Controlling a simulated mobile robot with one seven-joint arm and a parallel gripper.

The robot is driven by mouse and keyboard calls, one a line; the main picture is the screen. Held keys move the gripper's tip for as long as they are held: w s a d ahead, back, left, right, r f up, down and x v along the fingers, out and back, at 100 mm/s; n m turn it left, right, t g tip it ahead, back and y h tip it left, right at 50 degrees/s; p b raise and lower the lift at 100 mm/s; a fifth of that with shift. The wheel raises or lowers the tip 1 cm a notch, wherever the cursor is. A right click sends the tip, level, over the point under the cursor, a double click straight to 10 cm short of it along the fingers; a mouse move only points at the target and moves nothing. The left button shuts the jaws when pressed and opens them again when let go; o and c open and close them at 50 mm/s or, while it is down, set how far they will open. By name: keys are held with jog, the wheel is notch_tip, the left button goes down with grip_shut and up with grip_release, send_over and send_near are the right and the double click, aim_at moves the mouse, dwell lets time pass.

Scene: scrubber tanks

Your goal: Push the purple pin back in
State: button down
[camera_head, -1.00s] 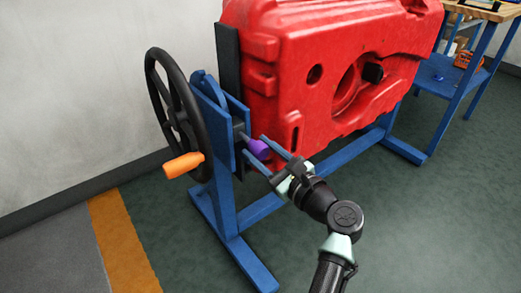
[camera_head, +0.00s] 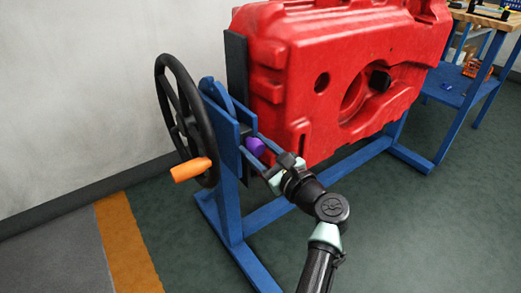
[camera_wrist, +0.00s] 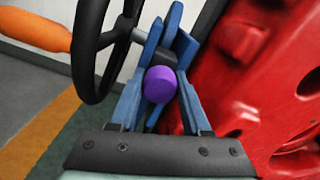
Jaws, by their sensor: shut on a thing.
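The purple pin (camera_head: 255,147) sits at the blue bracket (camera_head: 226,128) beside the handwheel, near the lower left of the red tank. In the wrist view the purple pin (camera_wrist: 160,84) shows as a round end face between my two blue fingers. My gripper (camera_head: 250,143) reaches in from the lower right, with its fingers on either side of the pin and shut on it. In the wrist view my gripper (camera_wrist: 163,88) points at the bracket. The pin's shaft and hole are hidden behind its head.
The black handwheel (camera_head: 185,120) with its orange handle (camera_head: 191,169) stands just left of the bracket. The large red tank (camera_head: 300,85) is close on the right. The blue stand's foot (camera_head: 250,268) runs along the floor below. A blue workbench (camera_head: 447,95) stands at the back right.

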jog(key=shift+w+a+r, duration=0.1)
jog(key=shift+a, duration=0.05)
jog(key=c, duration=0.8)
grip_release()
jog(key=o, duration=0.4)
jog(key=shift+w, duration=0.1)
jog(key=shift+o, duration=0.2)
jog(key=p+v, duration=0.5)
jog(key=v, duration=0.8)
